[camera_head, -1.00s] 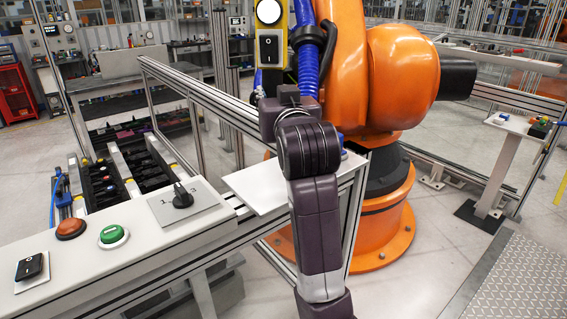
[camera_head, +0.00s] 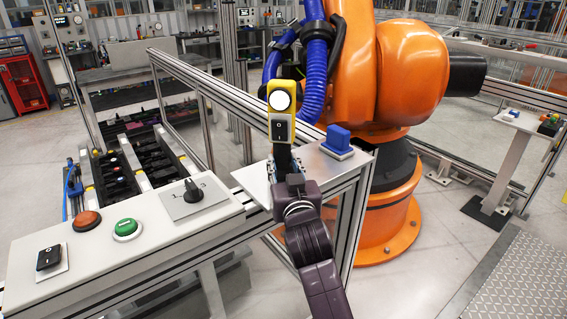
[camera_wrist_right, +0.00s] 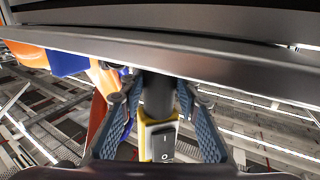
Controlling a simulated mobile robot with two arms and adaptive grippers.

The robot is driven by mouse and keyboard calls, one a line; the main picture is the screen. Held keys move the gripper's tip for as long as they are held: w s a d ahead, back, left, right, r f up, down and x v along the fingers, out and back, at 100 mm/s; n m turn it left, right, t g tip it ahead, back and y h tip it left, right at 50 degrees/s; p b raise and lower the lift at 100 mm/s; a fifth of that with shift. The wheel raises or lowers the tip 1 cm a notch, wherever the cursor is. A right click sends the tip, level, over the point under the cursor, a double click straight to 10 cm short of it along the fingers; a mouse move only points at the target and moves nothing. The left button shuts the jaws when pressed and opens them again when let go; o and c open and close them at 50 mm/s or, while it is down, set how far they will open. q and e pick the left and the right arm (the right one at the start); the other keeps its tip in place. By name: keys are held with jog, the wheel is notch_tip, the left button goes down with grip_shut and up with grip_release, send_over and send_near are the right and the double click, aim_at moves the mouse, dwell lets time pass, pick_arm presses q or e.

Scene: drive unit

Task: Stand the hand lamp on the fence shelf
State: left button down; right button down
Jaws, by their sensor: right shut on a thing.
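The hand lamp (camera_head: 281,128) is yellow with a lit white round head and a black switch, and stands upright in my right gripper (camera_head: 284,172). In the right wrist view the fingers (camera_wrist_right: 155,100) close on its dark handle, with the yellow switch part (camera_wrist_right: 160,143) just past them. The fence shelf (camera_head: 322,167) is a pale plate on the fence rail. The lamp is over the shelf's left part in the head view. My gripper hides its lower end, so I cannot tell whether it touches the plate. My left gripper is out of view.
A blue block (camera_head: 338,140) sits on the shelf's right side. The control panel (camera_head: 150,230) with buttons and a rotary switch (camera_head: 193,191) lies to the left. The orange robot arm (camera_head: 380,90) stands close behind the shelf. The shelf between lamp and block looks clear.

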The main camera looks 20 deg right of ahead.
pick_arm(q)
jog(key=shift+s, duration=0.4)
pick_arm(e)
jog(key=shift+f, duration=0.1)
jog(key=c, duration=1.9)
grip_release()
jog(key=shift+f, duration=0.2)
jog(key=o, duration=0.4)
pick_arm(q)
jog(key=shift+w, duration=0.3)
pick_arm(e)
jog(key=shift+o, duration=0.2)
jog(key=shift+s, duration=0.1)
jog(key=shift+r, duration=0.2)
jog(key=shift+f, duration=0.1)
